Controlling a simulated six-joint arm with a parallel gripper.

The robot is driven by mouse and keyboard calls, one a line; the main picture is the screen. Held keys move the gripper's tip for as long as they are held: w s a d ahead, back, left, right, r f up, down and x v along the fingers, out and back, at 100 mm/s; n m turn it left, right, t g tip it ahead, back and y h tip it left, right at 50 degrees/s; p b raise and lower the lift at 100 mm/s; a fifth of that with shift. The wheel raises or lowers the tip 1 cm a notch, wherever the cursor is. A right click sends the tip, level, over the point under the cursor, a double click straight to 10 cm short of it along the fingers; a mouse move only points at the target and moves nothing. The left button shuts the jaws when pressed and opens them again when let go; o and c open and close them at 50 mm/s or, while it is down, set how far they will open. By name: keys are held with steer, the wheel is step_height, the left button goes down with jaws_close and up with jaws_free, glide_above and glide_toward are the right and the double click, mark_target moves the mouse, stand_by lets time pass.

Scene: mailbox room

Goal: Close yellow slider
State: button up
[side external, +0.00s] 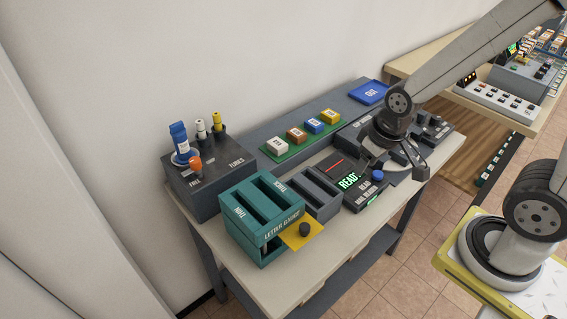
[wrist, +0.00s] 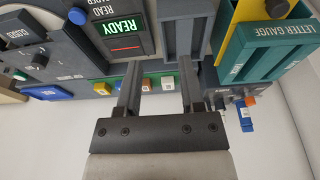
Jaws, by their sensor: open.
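The yellow slider (side external: 302,235) is a flat yellow plate with a black knob (side external: 304,229). It sticks out from the front of the teal letter gauge box (side external: 262,238) near the table's front edge. In the wrist view the yellow slider (wrist: 240,18) is at the top right, cut by the frame edge, beside the teal letter gauge box (wrist: 268,50). My gripper (side external: 402,160) is above the right part of the table, well to the right of the slider. In the wrist view my gripper (wrist: 159,66) has its two fingers apart with nothing held between them.
Right of the gauge stand a grey slotted box (side external: 318,197) and a black reader (side external: 350,182) showing READY, with a blue knob. A grey tube holder (side external: 198,185) stands behind the gauge. Colored blocks sit on a green strip (side external: 275,157) at the back. Space before the slider is clear.

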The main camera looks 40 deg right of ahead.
steer(key=n+g, duration=0.2)
steer(key=n, duration=0.6)
glide_above(305, 226)
steer(key=d, duration=0.1)
steer(key=shift+w+f, duration=0.1)
steer(key=shift+f, duration=0.35)
steer(key=shift+a+n+g, duration=0.3)
steer(key=shift+a+n, duration=0.2)
steer(key=shift+a, duration=0.05)
steer(key=shift+f, duration=0.1)
steer(key=shift+f, duration=3.85)
jaws_close()
